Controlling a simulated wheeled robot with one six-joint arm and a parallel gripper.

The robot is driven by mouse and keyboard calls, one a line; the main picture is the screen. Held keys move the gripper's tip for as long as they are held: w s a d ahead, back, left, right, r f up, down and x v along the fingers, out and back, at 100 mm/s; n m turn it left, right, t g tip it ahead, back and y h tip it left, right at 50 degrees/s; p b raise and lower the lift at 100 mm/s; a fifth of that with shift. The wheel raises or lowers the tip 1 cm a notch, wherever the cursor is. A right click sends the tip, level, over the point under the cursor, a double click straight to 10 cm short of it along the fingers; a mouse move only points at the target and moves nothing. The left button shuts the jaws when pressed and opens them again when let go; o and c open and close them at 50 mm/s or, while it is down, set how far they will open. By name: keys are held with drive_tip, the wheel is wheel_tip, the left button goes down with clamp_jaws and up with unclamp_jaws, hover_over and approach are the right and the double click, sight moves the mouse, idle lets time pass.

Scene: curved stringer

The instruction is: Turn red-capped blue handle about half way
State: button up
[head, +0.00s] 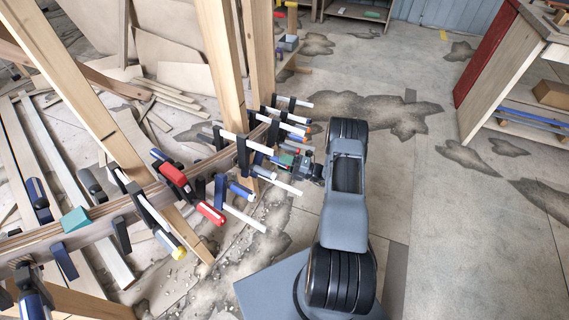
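Several bar clamps with coloured handles sit along a curved wooden stringer (75,238). My gripper (300,162) reaches in from the right at the clamps near the middle of the head view. A small blue handle (281,161) lies right at it, with a little red and green showing close by. It looks like the red-capped blue handle, but it is too small and partly covered to be sure. I cannot tell whether my gripper touches it, or whether the fingers are open or shut.
Nearer clamps with a red handle (210,213) and a yellow-tipped handle (178,250) stick out left of my arm. Wooden posts (222,60) rise behind the stringer. A red-sided workbench (490,55) stands at upper right. The stained floor (460,225) on the right is clear.

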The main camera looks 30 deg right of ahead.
drive_tip(key=shift+o, duration=1.4)
drive_tip(key=shift+a, duration=0.1)
drive_tip(key=v, duration=1.3)
drive_tip(key=shift+s+d+p, duration=0.25)
drive_tip(key=shift+d+p, duration=0.05)
drive_tip(key=shift+p, duration=0.15)
